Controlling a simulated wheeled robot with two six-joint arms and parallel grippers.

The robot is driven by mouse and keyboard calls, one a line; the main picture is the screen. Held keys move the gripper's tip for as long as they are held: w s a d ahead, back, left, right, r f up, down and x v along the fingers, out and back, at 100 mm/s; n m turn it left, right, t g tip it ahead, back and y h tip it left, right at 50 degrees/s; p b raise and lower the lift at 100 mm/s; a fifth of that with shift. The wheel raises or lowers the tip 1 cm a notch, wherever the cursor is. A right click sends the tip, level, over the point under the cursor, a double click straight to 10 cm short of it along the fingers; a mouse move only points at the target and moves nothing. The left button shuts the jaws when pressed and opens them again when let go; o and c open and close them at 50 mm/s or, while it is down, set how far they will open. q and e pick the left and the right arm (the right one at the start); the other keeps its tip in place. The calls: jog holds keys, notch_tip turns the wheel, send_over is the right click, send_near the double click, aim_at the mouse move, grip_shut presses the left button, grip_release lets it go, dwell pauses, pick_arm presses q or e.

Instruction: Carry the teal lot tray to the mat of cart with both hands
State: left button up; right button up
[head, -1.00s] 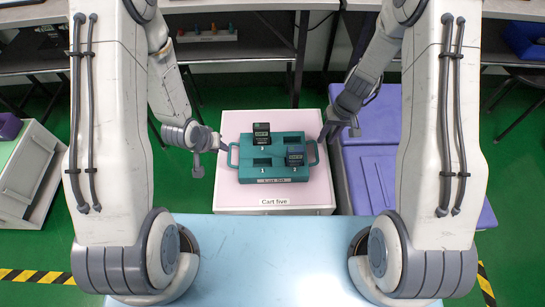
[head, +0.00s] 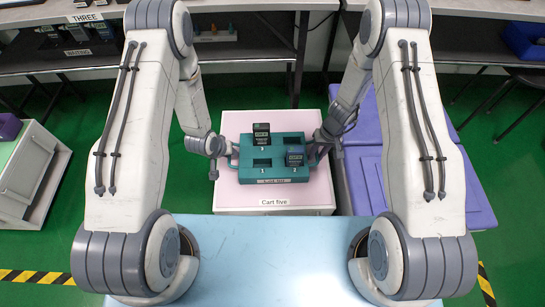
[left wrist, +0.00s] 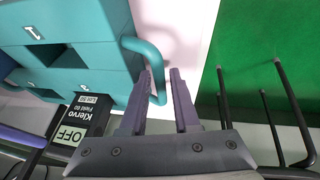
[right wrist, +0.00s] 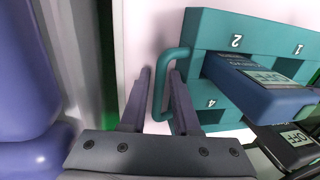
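The teal lot tray (head: 272,174) sits flat on the pink top of a cart (head: 308,196) labelled "Cart five". It has a looped handle at each side and holds a black tester (head: 261,134) and a blue tester (head: 295,156) in its slots; other slots are empty. My left gripper (left wrist: 163,72) is open, its fingers on either side of the left handle's bar (left wrist: 158,88). My right gripper (right wrist: 160,72) is open, with the right handle's bar (right wrist: 159,98) between its fingers. In the head view, the fingertips are small and partly hidden by my arms.
A light blue surface (head: 270,260) lies in front of the cart. Dark shelving with benches (head: 260,52) runs along the back. Green floor (head: 130,160) is open left of the cart.

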pick_arm(q)
grip_shut()
pick_arm(e)
grip_shut()
pick_arm(q)
jog(key=shift+r, duration=0.1)
dwell(0.9)
